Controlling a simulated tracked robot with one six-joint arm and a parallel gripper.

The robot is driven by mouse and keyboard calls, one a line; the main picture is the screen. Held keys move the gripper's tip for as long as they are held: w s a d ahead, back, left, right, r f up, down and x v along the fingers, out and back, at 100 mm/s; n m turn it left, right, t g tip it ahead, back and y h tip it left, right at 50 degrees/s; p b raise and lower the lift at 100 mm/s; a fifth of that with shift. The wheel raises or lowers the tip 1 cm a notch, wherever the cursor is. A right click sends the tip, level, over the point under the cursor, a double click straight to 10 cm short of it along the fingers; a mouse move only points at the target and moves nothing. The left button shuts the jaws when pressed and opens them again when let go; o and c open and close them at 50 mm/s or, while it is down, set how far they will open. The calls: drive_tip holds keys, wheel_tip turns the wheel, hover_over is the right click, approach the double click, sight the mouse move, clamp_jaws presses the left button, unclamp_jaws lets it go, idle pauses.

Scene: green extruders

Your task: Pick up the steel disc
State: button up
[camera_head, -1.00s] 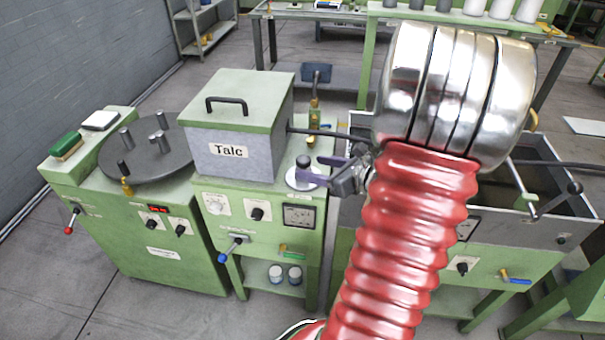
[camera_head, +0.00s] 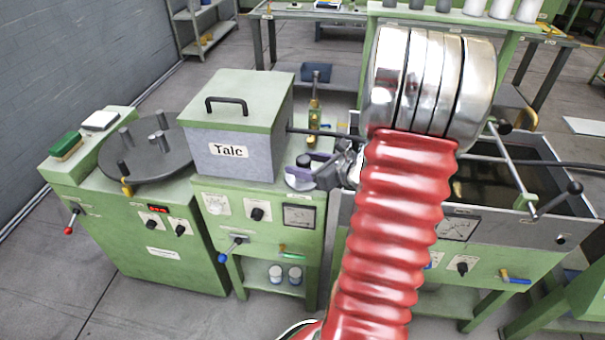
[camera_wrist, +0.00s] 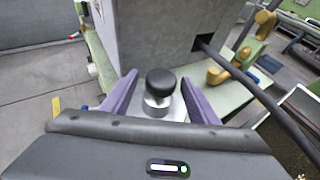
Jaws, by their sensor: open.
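The steel disc (camera_head: 300,182) lies on the green machine top in front of the Talc box, with a black knob (camera_head: 304,160) standing up from it. In the wrist view the black knob (camera_wrist: 160,82) sits on a small metal collar (camera_wrist: 156,105), on the disc's pale surface (camera_wrist: 178,108). My gripper (camera_head: 300,178) is open, its purple fingers reaching in from the right at the disc. In the wrist view my gripper (camera_wrist: 156,84) has one finger on each side of the knob, with gaps visible. Part of the disc is hidden by the fingers.
The Talc box (camera_head: 235,130) stands close behind the disc. A dark rod (camera_head: 325,132) runs right from the box, and a brass valve (camera_head: 314,110) stands behind it. An open grey trough (camera_head: 565,212) lies to the right.

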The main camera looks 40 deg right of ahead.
idle(0.4)
clamp_jaws()
idle(0.5)
